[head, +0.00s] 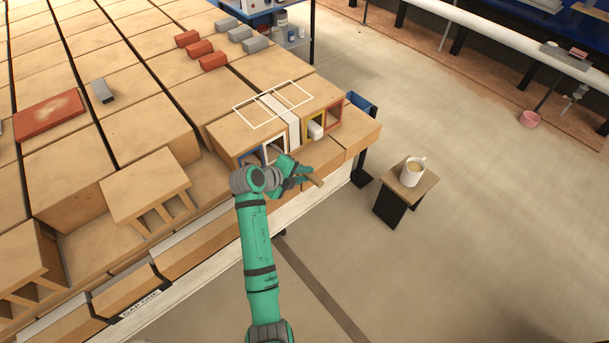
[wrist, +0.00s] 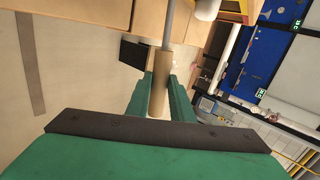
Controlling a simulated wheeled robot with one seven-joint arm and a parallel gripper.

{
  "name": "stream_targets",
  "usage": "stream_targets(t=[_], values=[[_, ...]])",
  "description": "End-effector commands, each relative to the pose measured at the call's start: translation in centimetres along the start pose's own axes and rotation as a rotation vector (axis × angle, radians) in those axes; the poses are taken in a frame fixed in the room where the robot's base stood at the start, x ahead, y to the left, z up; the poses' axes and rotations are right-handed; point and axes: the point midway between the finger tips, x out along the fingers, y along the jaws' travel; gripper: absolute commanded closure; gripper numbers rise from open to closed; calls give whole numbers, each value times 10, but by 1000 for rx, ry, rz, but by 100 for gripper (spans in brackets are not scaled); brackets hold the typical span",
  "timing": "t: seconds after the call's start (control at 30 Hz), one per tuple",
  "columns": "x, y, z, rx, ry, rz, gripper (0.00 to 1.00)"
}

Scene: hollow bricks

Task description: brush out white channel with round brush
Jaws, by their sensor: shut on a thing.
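The hollow brick block at the table corner has openings with coloured rims: blue (head: 251,157), white (head: 268,154), yellow (head: 309,132) and red (head: 334,117). The white channel is partly hidden behind my gripper. My gripper (head: 298,176) is in front of the block, just below and right of the white rim. It is shut on the wooden handle (wrist: 158,88) of a brush, which also shows in the head view (head: 317,180). A grey rod (wrist: 168,40) runs from the handle out of the top of the wrist view. The brush head is not visible, so I cannot tell whether it is inside a channel.
A white blunt thing (head: 315,130) sticks out of the yellow channel. A mug (head: 413,171) stands on a small stool (head: 405,197) to the right. Red and grey pieces (head: 214,60) lie on the bricks behind. The floor to the right is mostly clear.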

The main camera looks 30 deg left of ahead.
Motion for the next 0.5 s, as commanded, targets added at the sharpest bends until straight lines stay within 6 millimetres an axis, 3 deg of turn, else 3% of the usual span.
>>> stream_targets(t=[0.5], values=[[-3, 3, -26, -2, -1, -1, 97]])
